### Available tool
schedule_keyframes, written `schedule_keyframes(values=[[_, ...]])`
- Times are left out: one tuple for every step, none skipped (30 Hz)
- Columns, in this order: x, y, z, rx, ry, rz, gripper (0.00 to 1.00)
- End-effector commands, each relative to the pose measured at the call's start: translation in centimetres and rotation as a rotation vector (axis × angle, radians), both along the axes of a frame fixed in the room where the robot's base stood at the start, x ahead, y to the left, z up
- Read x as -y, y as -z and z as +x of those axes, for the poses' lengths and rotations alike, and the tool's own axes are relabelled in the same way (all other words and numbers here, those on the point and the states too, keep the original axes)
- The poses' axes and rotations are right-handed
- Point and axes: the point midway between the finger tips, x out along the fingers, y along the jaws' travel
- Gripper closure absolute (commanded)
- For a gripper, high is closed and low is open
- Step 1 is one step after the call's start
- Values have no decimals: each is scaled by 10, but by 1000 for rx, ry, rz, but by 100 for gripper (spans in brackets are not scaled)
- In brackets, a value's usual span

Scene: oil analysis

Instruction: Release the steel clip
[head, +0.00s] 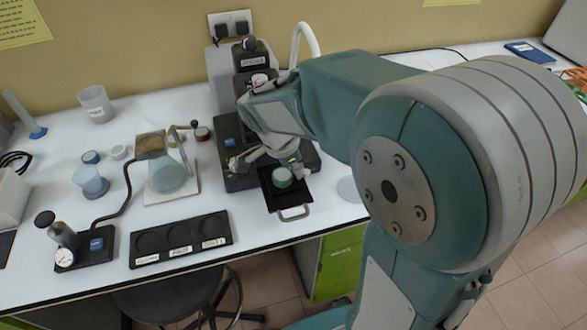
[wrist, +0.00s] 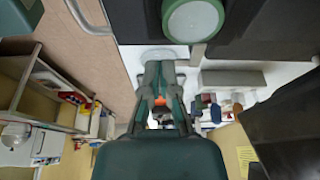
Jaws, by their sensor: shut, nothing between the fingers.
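In the head view the green-topped container (head: 282,178) sits on a black tray (head: 290,201) with a metal handle, at the front of a dark analysis machine (head: 228,128). A short grey metal bar (wrist: 197,54) shows next to the container in the wrist view; I cannot tell whether it is the steel clip. My arm hides part of the machine in the head view.
A beaker on a white stand (head: 171,183), a black labelled three-well tray (head: 180,239) and a gauge device (head: 66,245) stand to the left. A stool (head: 178,298) is below the front edge. Some white bench top is bare between them.

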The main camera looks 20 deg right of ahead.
Motion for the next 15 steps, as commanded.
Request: schedule_keyframes(values=[[2, 0, 0, 1, -16, 0, 100], [3, 0, 0, 2, -27, 0, 100], [4, 0, -1, 2, -46, 0, 100], [5, 0, -1, 1, -60, 0, 100], [7, 0, -2, 0, -78, 0, 100], [8, 0, -2, 1, -104, 1, 100], [9, 0, -2, 2, -124, 1, 100], [10, 0, -3, 1, -148, 0, 100], [12, 0, -3, 2, -179, 0, 100], [12, 0, -3, 2, -202, 0, 100], [13, 0, -3, 2, -224, 0, 100], [15, 0, -4, 1, -253, 0, 100], [15, 0, -4, 3, -275, 0, 100], [16, 0, -4, 1, -298, 0, 100], [18, 0, -4, 1, -327, 1, 100]])
